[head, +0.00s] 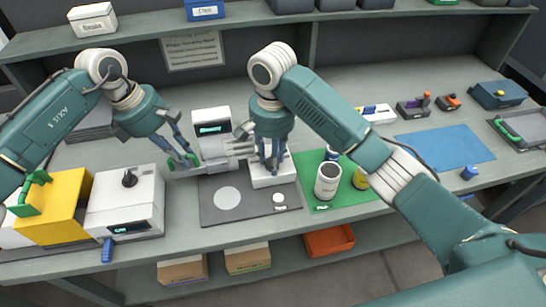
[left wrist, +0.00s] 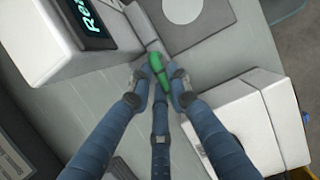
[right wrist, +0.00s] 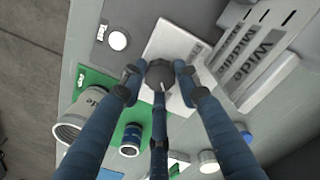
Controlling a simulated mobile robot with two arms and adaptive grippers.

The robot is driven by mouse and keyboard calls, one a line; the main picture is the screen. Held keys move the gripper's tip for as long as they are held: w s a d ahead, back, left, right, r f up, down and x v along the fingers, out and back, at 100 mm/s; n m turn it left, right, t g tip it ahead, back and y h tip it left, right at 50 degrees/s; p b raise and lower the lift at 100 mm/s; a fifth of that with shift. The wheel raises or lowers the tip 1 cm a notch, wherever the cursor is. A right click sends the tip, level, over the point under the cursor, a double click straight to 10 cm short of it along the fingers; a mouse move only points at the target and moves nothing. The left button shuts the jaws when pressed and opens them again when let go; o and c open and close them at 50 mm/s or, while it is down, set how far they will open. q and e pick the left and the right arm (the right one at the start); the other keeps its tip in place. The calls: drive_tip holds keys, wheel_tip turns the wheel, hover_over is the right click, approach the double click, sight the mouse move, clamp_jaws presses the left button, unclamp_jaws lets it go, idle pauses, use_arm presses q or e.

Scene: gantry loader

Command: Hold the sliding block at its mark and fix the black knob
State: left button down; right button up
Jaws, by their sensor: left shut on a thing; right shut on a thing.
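My left gripper (head: 183,160) is shut on a green handle (left wrist: 147,72) at the end of a grey bar, beside the white unit with a lit display (head: 211,128). My right gripper (head: 270,163) is shut on the black knob (right wrist: 160,74), above a white block (head: 272,180) at the right of the grey mat. In the head view the fingers mostly hide the knob. Grey plates lettered "Wide" and "Medium" (right wrist: 240,58) lie beside the white block. I cannot tell which part slides or whether it is at its mark.
The grey mat (head: 250,207) carries a pale disc (head: 227,197) and a small white button. A green mat (head: 325,199) with a white can (head: 327,181) is close right of my right gripper. A white box with a black knob (head: 125,205) stands at left. The blue mat (head: 445,145) is clear.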

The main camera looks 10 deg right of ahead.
use_arm(q)
drive_tip(key=shift+s+a+f, duration=0.1)
drive_tip(key=shift+s+f, duration=0.1)
drive_tip(key=shift+s, duration=0.15)
use_arm(e)
drive_tip(key=shift+w+d+r, duration=0.1)
drive_tip(key=shift+w+r, duration=0.2)
drive_tip(key=shift+w, duration=0.1)
drive_tip(key=o, duration=0.9)
use_arm(q)
drive_tip(key=shift+w, duration=0.1)
use_arm(e)
drive_tip(key=shift+o, duration=1.2)
drive_tip(key=shift+f, duration=0.15)
drive_tip(key=shift+s, duration=0.1)
wheel_tip(320, 180, up, 12)
drive_tip(key=shift+w, duration=0.2)
drive_tip(key=shift+f, duration=0.15)
